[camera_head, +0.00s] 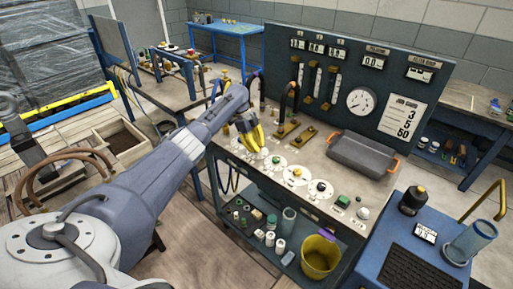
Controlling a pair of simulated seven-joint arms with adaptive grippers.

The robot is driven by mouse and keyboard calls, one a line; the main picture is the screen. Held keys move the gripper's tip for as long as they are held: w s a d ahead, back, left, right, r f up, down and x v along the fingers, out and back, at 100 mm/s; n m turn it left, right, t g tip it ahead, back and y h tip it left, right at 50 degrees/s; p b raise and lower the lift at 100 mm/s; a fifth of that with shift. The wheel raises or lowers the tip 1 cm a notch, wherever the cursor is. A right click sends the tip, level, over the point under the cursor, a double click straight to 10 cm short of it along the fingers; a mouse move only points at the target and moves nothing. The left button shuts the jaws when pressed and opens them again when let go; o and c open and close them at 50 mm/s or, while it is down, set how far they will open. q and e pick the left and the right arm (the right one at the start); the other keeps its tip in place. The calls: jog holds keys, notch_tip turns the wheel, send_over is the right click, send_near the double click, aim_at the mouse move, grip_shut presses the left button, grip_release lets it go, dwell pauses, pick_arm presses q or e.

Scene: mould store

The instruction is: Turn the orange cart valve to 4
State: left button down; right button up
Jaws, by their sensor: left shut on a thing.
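My left gripper (252,139), with yellow fingers, reaches in over the left end of the row of round white dials on the cart top (317,160). It is shut on a valve knob there. The fingers hide most of that knob, so I cannot tell its colour or setting. To its right, a yellow-orange knob (296,172) stands on its own white dial, apart from the gripper. A dark knob (320,186) is on the dial beyond it. The dial numbers are too small to read. My right gripper is not in view.
A grey tray with orange handles (362,153) sits on the cart top. Behind it stands a dark panel with a round gauge (361,101). A green button (342,201) is at the front right. A yellow bucket (319,256) stands on the lower shelf.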

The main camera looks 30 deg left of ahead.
pick_arm(q)
jog(key=shift+d+m+g, duration=0.15)
jog(key=shift+m+g, duration=0.35)
jog(key=shift+m, duration=0.8)
jog(key=shift+f, duration=0.15)
jog(key=c, duration=1.1)
grip_release()
jog(key=shift+v, duration=6.05)
jog(key=shift+w, duration=0.1)
